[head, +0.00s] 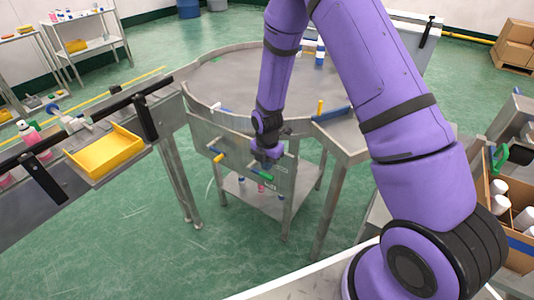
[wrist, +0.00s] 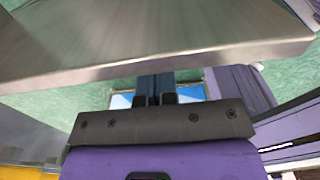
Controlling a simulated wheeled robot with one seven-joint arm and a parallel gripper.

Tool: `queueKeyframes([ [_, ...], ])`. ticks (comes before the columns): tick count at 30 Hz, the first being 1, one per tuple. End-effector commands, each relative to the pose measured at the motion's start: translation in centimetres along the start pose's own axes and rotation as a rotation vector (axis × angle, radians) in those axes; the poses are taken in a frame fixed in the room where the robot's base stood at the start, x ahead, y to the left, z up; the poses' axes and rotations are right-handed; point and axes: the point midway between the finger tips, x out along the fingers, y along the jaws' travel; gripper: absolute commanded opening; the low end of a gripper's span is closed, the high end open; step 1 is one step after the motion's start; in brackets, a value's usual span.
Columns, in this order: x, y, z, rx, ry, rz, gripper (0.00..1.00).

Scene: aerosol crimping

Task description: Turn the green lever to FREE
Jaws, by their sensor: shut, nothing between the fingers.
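The green lever (head: 265,177) sticks out from the grey metal panel (head: 233,152) on the side of the round steel table. It lies nearly level, tilted slightly down to the right. Small lettering by it is too small to read. My gripper (head: 266,160) is just above the lever in the head view, in front of the panel; whether it touches the lever cannot be told. In the wrist view my gripper's fingers (wrist: 155,92) are together and empty, below a steel edge. I cannot make out the lever there.
The round steel table (head: 222,82) stands above the panel. A conveyor with a yellow tray (head: 104,153) is at left. A box of white cans (head: 517,247) is at right.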

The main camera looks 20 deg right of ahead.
Motion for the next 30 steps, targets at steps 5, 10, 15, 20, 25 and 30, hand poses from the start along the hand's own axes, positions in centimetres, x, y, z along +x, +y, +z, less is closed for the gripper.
queueKeyframes([
  [5, 2.2, 0.0, 0.0, 0.000, 0.000, -0.001, 0.00],
  [10, 3.2, 0.1, 0.0, 0.000, 0.000, 0.000, 0.00],
  [15, 3.4, 0.1, 0.0, 0.000, 0.000, 0.001, 0.00],
  [20, 3.3, 0.1, 0.0, 0.000, 0.000, 0.001, 0.00],
  [25, 3.7, -0.1, 0.1, 0.001, 0.000, -0.001, 0.00],
  [30, 4.8, -0.5, 0.0, 0.001, 0.001, -0.001, 0.00],
])
